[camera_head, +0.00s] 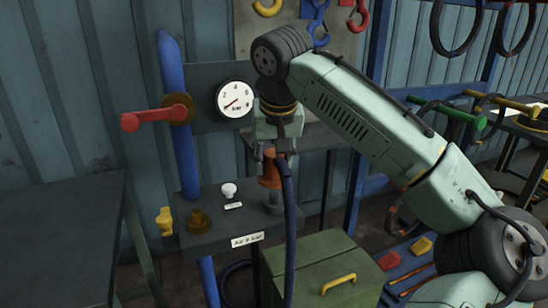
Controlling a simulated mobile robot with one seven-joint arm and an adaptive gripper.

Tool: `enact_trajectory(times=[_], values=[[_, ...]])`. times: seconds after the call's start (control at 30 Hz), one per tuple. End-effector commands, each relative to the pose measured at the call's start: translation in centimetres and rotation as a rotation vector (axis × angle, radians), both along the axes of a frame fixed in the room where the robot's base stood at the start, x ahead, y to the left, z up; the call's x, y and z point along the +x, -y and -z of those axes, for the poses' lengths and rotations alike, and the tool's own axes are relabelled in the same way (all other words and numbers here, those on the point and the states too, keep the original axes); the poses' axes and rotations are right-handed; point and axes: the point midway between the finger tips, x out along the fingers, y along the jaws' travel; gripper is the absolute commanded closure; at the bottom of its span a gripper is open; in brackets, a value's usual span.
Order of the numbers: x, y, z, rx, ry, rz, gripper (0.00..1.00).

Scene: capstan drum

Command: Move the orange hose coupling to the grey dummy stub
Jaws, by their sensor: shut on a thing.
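The orange hose coupling (269,182) is upright between the fingers of my gripper (271,158), with a dark blue hose (289,225) hanging from it past the shelf's front edge. My gripper is shut on the coupling and partly hides its top.
A red lever (148,117) and gauge (235,98) are behind. A green box (318,265) stands below.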

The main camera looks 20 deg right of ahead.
Motion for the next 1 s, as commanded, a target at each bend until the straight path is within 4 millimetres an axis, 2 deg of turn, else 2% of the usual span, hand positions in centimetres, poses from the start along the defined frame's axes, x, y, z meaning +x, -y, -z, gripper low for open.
enact_trajectory(times=[1.0], values=[[0.0, 0.0, 4.9, 0.001, 0.000, 0.000, 0.97]])
